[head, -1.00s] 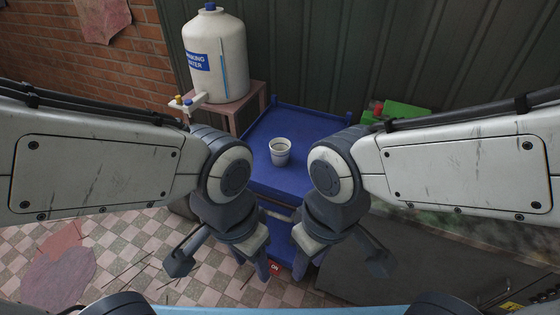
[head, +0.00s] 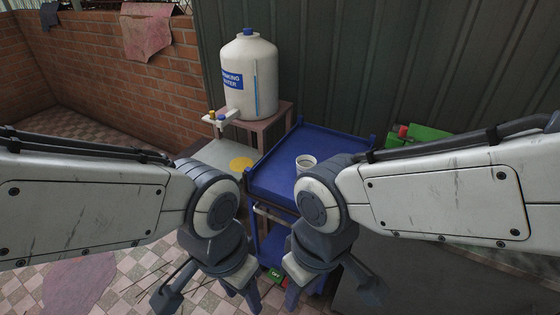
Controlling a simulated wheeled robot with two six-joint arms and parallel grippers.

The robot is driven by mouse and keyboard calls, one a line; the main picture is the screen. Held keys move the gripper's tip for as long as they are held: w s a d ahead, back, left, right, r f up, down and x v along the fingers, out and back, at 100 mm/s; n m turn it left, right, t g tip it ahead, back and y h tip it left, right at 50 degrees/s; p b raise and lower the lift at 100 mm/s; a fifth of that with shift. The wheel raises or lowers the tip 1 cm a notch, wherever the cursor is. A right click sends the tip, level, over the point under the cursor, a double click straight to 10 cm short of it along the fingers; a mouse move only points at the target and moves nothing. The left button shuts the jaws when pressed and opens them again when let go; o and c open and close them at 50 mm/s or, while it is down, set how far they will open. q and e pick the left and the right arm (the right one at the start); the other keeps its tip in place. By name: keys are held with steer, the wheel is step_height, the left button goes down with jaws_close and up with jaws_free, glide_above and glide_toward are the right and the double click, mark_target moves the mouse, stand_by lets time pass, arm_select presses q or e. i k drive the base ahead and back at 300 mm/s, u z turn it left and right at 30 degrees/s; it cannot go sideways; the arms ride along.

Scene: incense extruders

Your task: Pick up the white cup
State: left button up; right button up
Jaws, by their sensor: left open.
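The white cup (head: 306,162) stands upright on the blue cart top (head: 330,142), right of its middle. My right arm hides the lower right part of the cup. My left gripper (head: 208,298) hangs low in front of the cart, left of and nearer than the cup, with its fingers apart and nothing between them. My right gripper (head: 331,296) hangs below the cup in the picture, also with its fingers spread and empty. Neither gripper touches the cup.
A white water dispenser (head: 249,78) stands on a pinkish stand (head: 284,112) behind the cart's left side. A grey surface with a yellow disc (head: 241,163) is left of the cart. A green object (head: 428,135) lies behind right. A corrugated wall (head: 380,60) closes the back.

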mark_target(303, 162)
steer(key=u, duration=0.15)
steer(key=i, duration=1.15)
steer(key=z, duration=0.1)
